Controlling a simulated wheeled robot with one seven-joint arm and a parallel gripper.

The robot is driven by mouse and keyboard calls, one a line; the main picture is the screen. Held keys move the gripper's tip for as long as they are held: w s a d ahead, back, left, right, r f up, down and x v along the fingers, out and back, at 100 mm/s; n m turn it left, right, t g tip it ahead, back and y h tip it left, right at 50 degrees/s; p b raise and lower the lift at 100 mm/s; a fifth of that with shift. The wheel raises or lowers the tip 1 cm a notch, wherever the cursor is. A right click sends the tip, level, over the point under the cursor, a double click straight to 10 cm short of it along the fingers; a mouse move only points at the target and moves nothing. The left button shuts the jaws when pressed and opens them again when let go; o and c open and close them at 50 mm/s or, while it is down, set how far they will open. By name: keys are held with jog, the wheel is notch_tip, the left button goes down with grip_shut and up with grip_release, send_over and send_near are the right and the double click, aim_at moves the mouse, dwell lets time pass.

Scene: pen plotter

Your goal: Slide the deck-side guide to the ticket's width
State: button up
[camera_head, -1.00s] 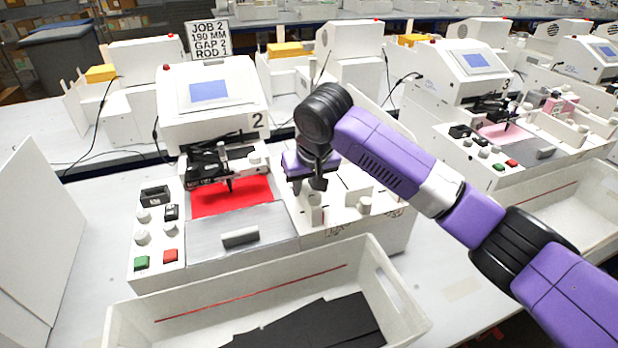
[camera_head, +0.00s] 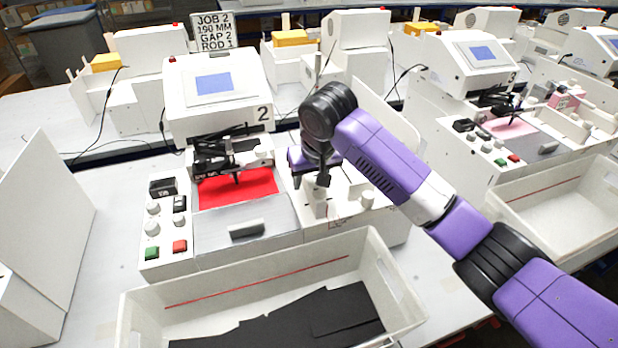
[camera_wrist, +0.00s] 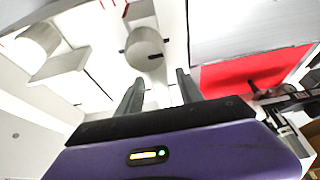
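The ticket (camera_head: 212,30) is a white sign behind machine 2 (camera_head: 212,95), reading JOB 2, 190 MM, GAP 2, ROD 1. Two white guides with round knobs stand on the machine's right-hand bed; the one nearer the red sheet (camera_head: 320,208) is just below my gripper (camera_head: 316,184). The other guide (camera_head: 367,199) is to its right. In the wrist view my gripper (camera_wrist: 159,84) has its two fingers apart with nothing between them. A round white knob (camera_wrist: 145,48) lies just beyond the fingertips, and the other guide (camera_wrist: 60,66) is at left. I cannot tell whether the fingers touch the knob.
The red sheet (camera_head: 240,188) lies under the dark pen carriage (camera_head: 222,155), close beside my gripper; it also shows in the wrist view (camera_wrist: 240,72). A grey plate (camera_head: 245,222) is in front. A white bin (camera_head: 140,312) with black sheets stands nearest. Knobs and buttons line the left.

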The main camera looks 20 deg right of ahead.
jog(key=shift+b+v, duration=0.45)
jog(key=shift+v, duration=3.45)
